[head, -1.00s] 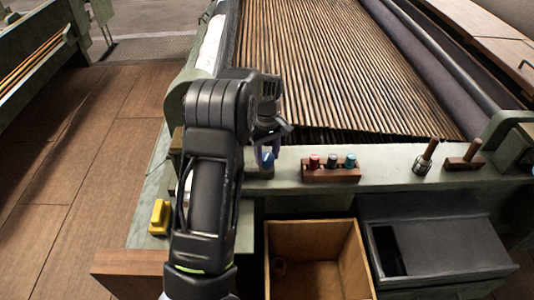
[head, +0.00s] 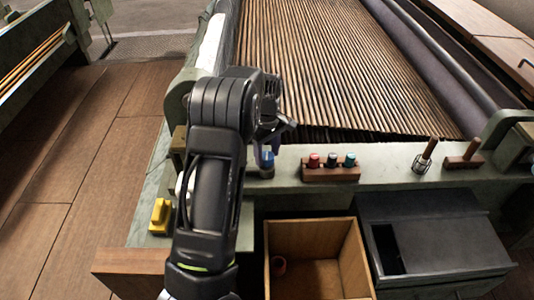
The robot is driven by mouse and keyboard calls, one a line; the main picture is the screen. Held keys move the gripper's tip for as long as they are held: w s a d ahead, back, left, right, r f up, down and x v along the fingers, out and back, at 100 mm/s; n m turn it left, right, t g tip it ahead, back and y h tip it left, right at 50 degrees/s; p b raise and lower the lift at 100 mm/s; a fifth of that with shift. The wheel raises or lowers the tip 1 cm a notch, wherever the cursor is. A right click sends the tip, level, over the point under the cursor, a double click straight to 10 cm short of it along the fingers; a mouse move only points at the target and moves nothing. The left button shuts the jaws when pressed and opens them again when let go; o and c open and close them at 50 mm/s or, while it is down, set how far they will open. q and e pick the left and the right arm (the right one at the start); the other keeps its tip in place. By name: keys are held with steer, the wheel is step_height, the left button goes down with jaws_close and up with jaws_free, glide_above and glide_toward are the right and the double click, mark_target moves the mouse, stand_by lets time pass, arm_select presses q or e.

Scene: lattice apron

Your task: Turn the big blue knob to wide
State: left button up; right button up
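The big blue knob (head: 267,163) stands on the pale green front ledge of the machine, just right of my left arm. Its lower part shows, and its top is partly covered by my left gripper (head: 268,144). The gripper comes down over the knob from above. The fingers are small and partly hidden by the wrist, so I cannot tell whether they touch the knob or how far they are parted. Any marks around the knob are too small to read. My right gripper is not in view.
A wooden block with red, dark and teal knobs (head: 331,168) sits right of the blue knob. Two wooden-handled tools (head: 425,157) stand farther right. A yellow block (head: 160,216) is at the left. An open wooden box (head: 317,235) and a dark bin (head: 440,235) are below the ledge.

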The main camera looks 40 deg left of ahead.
mark_target(267, 155)
arm_select(q)
steer(key=o, duration=0.3)
step_height(267, 155, up, 8)
steer(key=shift+f, duration=0.1)
stand_by(0.5)
stand_by(0.4)
